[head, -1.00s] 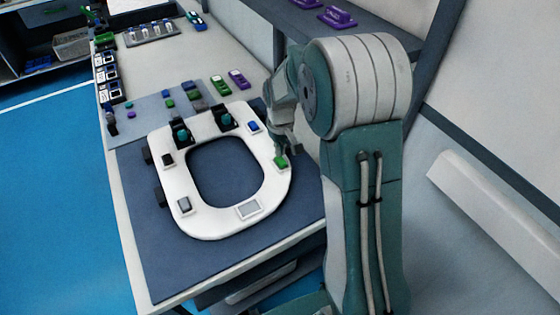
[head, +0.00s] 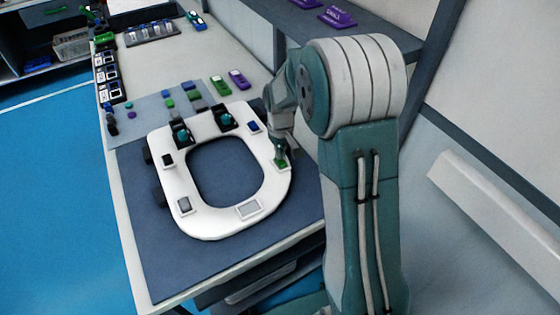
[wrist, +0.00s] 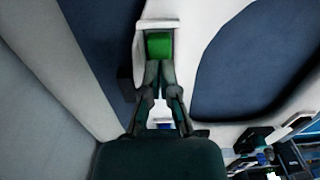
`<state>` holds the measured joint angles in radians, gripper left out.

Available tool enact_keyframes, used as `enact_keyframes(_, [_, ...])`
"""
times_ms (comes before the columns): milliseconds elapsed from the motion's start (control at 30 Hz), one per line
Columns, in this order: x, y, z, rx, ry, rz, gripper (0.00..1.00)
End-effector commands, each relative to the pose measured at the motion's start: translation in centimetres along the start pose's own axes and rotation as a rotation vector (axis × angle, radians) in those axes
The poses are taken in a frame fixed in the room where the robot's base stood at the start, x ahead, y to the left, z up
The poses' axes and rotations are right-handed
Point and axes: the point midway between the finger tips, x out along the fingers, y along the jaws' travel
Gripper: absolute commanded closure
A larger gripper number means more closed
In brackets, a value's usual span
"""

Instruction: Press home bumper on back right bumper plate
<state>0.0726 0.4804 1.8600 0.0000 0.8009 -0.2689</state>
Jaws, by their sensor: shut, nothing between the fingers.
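The white toilet seat (head: 217,222) lies flat on the dark blue mat. A green bumper (head: 283,163) sits on a plate at the seat's right side; it also shows in the wrist view (wrist: 159,45), inside a pale plate (wrist: 145,25). My gripper (head: 279,157) points down at the green bumper, with its fingertips at the bumper's edge. In the wrist view my gripper (wrist: 159,66) has its fingers together and empty, right by the green block. I cannot tell whether the tips press on it. A blue bumper (head: 253,126) sits on another plate farther back on the same side.
The seat also carries a dark bumper (head: 167,160), a grey one (head: 184,205) and a bare plate (head: 248,209). Teal hinges (head: 181,132) stand at its back. Loose green and purple bumpers (head: 238,79) lie behind. A wall rises right of the table.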

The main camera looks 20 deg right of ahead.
Motion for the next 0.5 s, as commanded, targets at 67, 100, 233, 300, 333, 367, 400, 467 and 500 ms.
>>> enact_keyframes(67, [0.12, -0.01, 0.01, 0.000, -0.001, 0.000, 1.00])
enact_keyframes(100, [0.17, 0.00, 0.01, 0.000, -0.001, 0.000, 1.00])
enact_keyframes(233, [0.34, -0.01, 0.01, 0.000, 0.000, 0.000, 1.00])
enact_keyframes(300, [0.43, 0.00, 0.01, 0.000, 0.000, 0.000, 1.00])
enact_keyframes(333, [0.47, 0.00, 0.01, 0.000, 0.000, 0.000, 1.00])
enact_keyframes(367, [0.51, 0.00, 0.01, 0.000, 0.000, 0.000, 1.00])
enact_keyframes(400, [0.57, 0.00, 0.01, 0.000, 0.000, 0.000, 1.00])
enact_keyframes(467, [0.65, 0.00, 0.01, 0.000, 0.000, 0.000, 1.00])
enact_keyframes(500, [0.70, 0.00, 0.01, 0.000, 0.000, 0.000, 1.00])
